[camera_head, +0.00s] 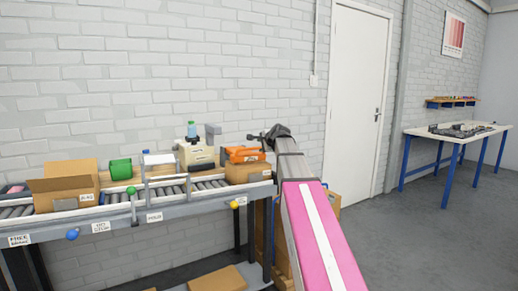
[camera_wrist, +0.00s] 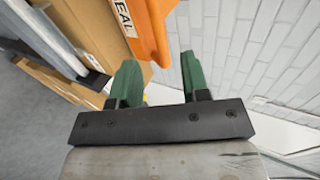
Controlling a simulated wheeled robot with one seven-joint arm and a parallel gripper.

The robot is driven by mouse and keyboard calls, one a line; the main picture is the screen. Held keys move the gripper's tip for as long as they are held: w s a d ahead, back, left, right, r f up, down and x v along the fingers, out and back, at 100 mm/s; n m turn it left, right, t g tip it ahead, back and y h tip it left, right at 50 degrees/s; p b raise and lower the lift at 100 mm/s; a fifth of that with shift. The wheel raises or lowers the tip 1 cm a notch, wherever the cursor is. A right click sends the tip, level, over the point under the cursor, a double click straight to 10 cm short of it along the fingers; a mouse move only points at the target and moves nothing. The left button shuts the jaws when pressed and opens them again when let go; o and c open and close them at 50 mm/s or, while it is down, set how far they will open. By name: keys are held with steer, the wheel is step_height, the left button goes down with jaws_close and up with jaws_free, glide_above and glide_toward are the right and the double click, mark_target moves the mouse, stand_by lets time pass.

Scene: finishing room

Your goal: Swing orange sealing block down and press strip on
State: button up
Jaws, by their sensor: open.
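The orange sealing block (camera_head: 243,153) is at the right end of the roller conveyor, just above a closed cardboard carton (camera_head: 248,173). In the wrist view the orange block (camera_wrist: 150,26) bears part of a word ending in "EAL". My gripper (camera_wrist: 158,62) has two green fingers spread apart with nothing held. The block's lower end shows between and beyond the fingertips; I cannot tell how deep it lies between them. In the head view my dark gripper (camera_head: 274,134) is just right of the block, partly hidden by my wrist. I cannot make out a sealing strip.
A metal gate frame (camera_head: 147,189) stands over the rollers. A flat carton (camera_head: 217,279) lies below. A workbench (camera_head: 450,136) stands far right, with clear floor before it.

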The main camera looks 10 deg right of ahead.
steer(key=v, duration=0.5)
steer(key=shift+s+r, duration=0.1)
steer(key=shift+s, duration=0.05)
steer(key=s+a+f+n+g, duration=0.2)
steer(key=s+f+n, duration=0.15)
steer(key=f, duration=0.65)
steer(key=s+a+f+n+g+h, duration=0.15)
steer(key=s+f, duration=0.35)
steer(key=f, duration=0.5)
steer(key=s+a+f+n+g, duration=0.2)
steer(key=s+f+n+g, duration=0.15)
steer(key=f, duration=0.55)
steer(key=s+a+f+n+g+h, duration=0.2)
steer(key=s+f+n+g, duration=0.3)
steer(key=s+f, duration=1.3)
steer(key=shift+s+a+f+n, duration=0.35)
steer(key=shift+s+n, duration=0.35)
steer(key=shift+n, duration=0.15)
